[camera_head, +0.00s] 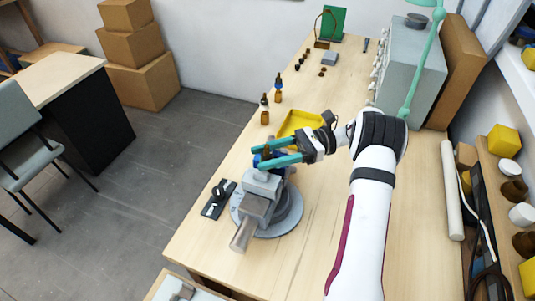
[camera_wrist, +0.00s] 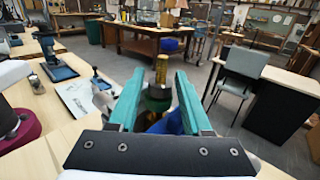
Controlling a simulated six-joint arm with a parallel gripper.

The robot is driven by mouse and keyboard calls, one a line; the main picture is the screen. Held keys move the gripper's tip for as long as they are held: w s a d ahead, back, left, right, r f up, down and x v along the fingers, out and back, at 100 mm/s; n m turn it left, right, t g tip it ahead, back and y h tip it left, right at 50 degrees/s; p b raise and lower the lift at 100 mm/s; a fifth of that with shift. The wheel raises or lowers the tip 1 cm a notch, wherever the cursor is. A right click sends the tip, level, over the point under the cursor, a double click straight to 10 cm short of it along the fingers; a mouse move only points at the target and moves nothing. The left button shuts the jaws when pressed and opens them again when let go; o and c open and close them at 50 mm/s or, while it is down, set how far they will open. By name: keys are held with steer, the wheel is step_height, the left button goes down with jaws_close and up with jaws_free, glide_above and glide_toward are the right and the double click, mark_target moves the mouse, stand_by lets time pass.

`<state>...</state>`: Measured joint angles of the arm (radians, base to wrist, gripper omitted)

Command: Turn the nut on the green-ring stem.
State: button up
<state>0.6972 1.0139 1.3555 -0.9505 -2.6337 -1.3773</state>
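The green-ring stem shows in the wrist view as an upright brass rod (camera_wrist: 161,69) with a dark green ring (camera_wrist: 158,92) below it. My gripper (camera_wrist: 160,82) has its two teal fingers on either side of the stem, with a gap showing on both sides. The fingers are open, and they are not visibly pressed on anything. In the head view my gripper (camera_head: 262,153) reaches over the grey vise (camera_head: 260,192) from the right. The nut cannot be told apart clearly. Blue parts show beneath the fingers.
A yellow tray (camera_head: 301,120) lies behind my gripper. Two stems (camera_head: 265,116) (camera_head: 278,94) stand farther back on the bench. A black plate (camera_head: 217,202) lies left of the vise. A grey cabinet (camera_head: 408,70) and teal lamp arm (camera_head: 420,70) stand at the back right.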

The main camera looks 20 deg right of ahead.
steer(key=shift+o, duration=0.8)
steer(key=shift+t, duration=0.5)
